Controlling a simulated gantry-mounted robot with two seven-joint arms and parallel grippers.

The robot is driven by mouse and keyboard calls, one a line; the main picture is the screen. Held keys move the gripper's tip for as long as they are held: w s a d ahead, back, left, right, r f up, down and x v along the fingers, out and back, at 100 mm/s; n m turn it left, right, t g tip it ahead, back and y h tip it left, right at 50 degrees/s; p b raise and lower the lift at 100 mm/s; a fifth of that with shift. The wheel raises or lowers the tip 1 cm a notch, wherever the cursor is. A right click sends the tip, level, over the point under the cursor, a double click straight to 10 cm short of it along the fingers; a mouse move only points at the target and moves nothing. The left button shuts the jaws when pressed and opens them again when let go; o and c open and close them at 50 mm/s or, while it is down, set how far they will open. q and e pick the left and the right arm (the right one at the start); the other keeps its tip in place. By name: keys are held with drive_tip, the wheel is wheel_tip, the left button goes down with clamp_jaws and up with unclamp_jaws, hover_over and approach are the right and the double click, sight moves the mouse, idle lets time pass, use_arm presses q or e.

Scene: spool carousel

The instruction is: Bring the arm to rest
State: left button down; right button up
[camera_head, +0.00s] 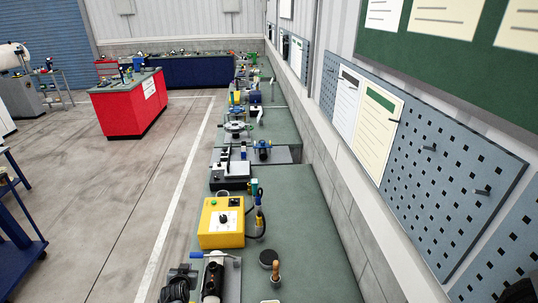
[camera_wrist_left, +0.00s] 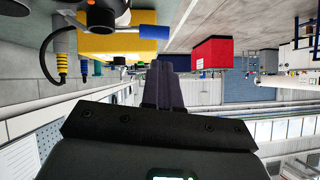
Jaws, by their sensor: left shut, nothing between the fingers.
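My left gripper (camera_wrist_left: 163,82) shows in the left wrist view, with its two dark fingers together and nothing between them. That view is upside down, with the bench items at the top and the ceiling at the bottom. The fingers are in free air, apart from the yellow box (camera_wrist_left: 118,47) and the blue handle (camera_wrist_left: 154,31) seen beyond them. My right gripper is in no view.
A long green-topped bench (camera_head: 305,220) runs along the right wall below a pegboard (camera_head: 430,150). It carries a yellow control box (camera_head: 221,238), a wooden-handled tool (camera_head: 275,272) and several devices. A red cabinet (camera_head: 128,112) stands back left. The floor (camera_head: 130,190) between is clear.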

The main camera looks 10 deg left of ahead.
use_arm(q)
drive_tip(key=shift+m+g+h, duration=0.4)
drive_tip(key=shift+m+g, duration=0.1)
drive_tip(key=shift+g, duration=0.3)
drive_tip(key=s, duration=0.3)
drive_tip(key=s+d, duration=0.1)
drive_tip(key=s, duration=0.5)
drive_tip(key=shift+s+d+r+p, duration=0.15)
drive_tip(key=shift+d+p, duration=0.1)
drive_tip(key=shift+p, duration=0.15)
drive_tip(key=s+d+r+g+h, duration=0.1)
drive_tip(key=s+d+r, duration=0.2)
drive_tip(key=s, duration=0.7)
drive_tip(key=s+d+r+m+g+h+p, duration=0.1)
drive_tip(key=s+d+r+g, duration=0.1)
drive_tip(key=s+d, duration=0.4)
drive_tip(key=s+d+r+m+g, duration=0.1)
drive_tip(key=s+d+r, duration=0.4)
drive_tip(key=s, duration=1)
drive_tip(key=shift+d+g+h+p, duration=0.15)
drive_tip(key=shift+g+h+p, duration=0.2)
drive_tip(key=shift+g, duration=0.35)
drive_tip(key=shift+r, duration=0.1)
